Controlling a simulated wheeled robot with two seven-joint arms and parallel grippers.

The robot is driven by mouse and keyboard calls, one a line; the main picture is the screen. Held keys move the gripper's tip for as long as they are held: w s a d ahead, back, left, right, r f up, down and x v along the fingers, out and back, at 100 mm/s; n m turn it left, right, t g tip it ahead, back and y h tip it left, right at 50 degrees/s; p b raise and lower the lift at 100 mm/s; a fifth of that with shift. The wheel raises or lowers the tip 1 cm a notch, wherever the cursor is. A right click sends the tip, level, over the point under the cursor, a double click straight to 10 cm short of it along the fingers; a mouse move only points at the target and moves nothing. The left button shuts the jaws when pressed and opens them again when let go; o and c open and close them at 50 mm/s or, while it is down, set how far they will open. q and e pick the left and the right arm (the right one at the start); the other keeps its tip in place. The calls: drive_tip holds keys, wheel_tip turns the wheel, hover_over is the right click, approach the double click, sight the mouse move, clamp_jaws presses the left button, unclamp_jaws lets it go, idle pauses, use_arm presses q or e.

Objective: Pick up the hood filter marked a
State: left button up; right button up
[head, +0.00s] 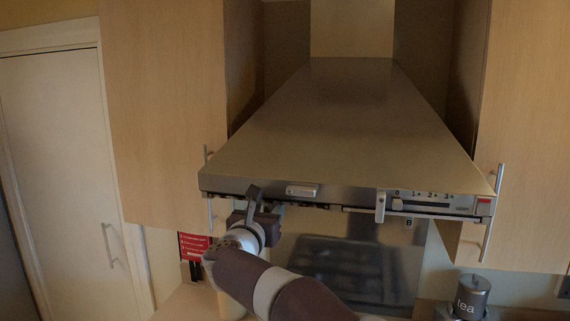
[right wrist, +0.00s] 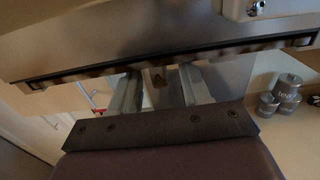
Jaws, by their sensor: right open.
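The hood's lower edge crosses the head view, and its underside is mostly hidden there. A small tag (right wrist: 158,79) shows between my fingers in the right wrist view; its letter is too small to read for sure. I cannot make out the outline of the filter marked a. A tag marked B (head: 408,222) hangs under the hood's right part, beside a pale handle (head: 380,207). My right gripper (head: 266,204) is open just below the hood's front left edge. In the right wrist view its two fingers (right wrist: 160,90) stand apart, with no clear grip on anything. My left gripper is out of view.
The steel range hood (head: 340,130) hangs between wooden cabinets (head: 165,110) with bar handles. A red sign (head: 194,246) is on the wall at lower left. A tea canister (head: 470,297) stands at lower right. A dark panel (head: 345,265) is behind my arm.

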drive_tip(key=shift+r+p+x, duration=0.2)
drive_tip(key=shift+p+x, duration=0.25)
drive_tip(key=shift+x, duration=0.75)
drive_tip(key=shift+w+f, duration=0.1)
drive_tip(key=shift+f, duration=0.15)
drive_tip(key=shift+r, duration=0.15)
clamp_jaws()
